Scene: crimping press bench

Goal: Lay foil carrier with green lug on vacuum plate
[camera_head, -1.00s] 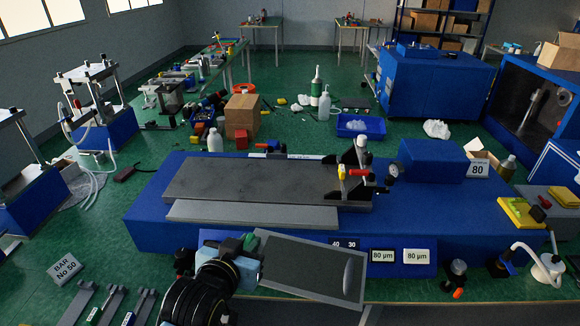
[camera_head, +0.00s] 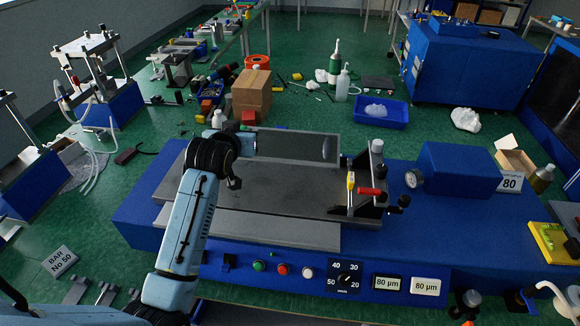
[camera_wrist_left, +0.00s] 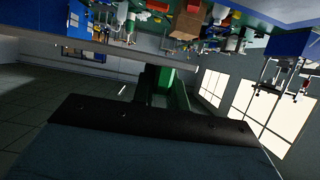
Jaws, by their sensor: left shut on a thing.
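The foil carrier (camera_head: 288,148) is a thin rectangular frame with a dark sheet and a pale streak near its right end. My left gripper (camera_head: 249,144) is shut on its left end. The green lug (camera_wrist_left: 166,77) shows between the fingers in the left wrist view, above the carrier's dark end bar (camera_wrist_left: 150,120). The carrier is over the back part of the dark grey vacuum plate (camera_head: 285,188); I cannot tell how high. My left forearm hides the plate's left part. My right gripper is in neither current view.
A clamp assembly with a red-tipped lever (camera_head: 370,192) stands at the plate's right end. A gauge (camera_head: 414,178) sits to its right. A grey ledge (camera_head: 270,230) runs along the plate's front. The blue bench front carries buttons and a dial (camera_head: 346,279). A cardboard box (camera_head: 252,94) stands behind.

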